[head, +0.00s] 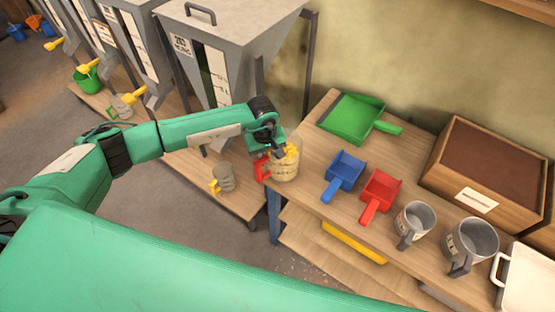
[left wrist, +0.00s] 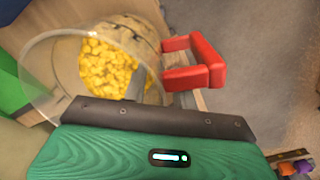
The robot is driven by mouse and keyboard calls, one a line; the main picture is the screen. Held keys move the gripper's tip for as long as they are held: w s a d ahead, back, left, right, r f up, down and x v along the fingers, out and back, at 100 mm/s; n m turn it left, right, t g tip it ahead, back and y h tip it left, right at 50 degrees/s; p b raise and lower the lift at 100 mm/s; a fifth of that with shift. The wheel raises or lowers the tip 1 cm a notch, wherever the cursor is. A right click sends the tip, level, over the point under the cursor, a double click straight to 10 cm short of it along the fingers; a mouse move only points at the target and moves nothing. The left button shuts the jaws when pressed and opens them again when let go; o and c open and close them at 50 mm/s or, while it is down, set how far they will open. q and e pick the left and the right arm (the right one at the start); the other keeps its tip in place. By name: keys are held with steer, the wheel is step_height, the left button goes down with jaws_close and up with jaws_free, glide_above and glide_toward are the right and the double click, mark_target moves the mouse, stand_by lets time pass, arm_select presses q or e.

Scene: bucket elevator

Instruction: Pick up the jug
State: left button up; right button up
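A clear jug (head: 285,172) with a red handle and yellow chunks inside stands at the left end of the wooden bench. In the left wrist view the jug (left wrist: 47,70) is tilted in the picture, with its red handle (left wrist: 207,76) to the right. My left gripper (head: 280,152) is right over the jug's rim, near the handle side. In the left wrist view a grey finger (left wrist: 136,86) overlaps the jug's wall beside the yellow chunks. I cannot tell whether the fingers close on the wall. My right gripper is not in view.
A blue scoop (head: 344,172), a red scoop (head: 380,190) and a green dustpan (head: 352,118) lie right of the jug. Two grey jugs (head: 415,220) and a wooden box (head: 490,165) stand farther right. A grey hopper (head: 225,60) rises behind left.

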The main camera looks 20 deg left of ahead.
arm_select(q)
steer(key=shift+c, duration=0.5)
jaws_close()
steer(key=shift+r, duration=0.1)
stand_by(0.8)
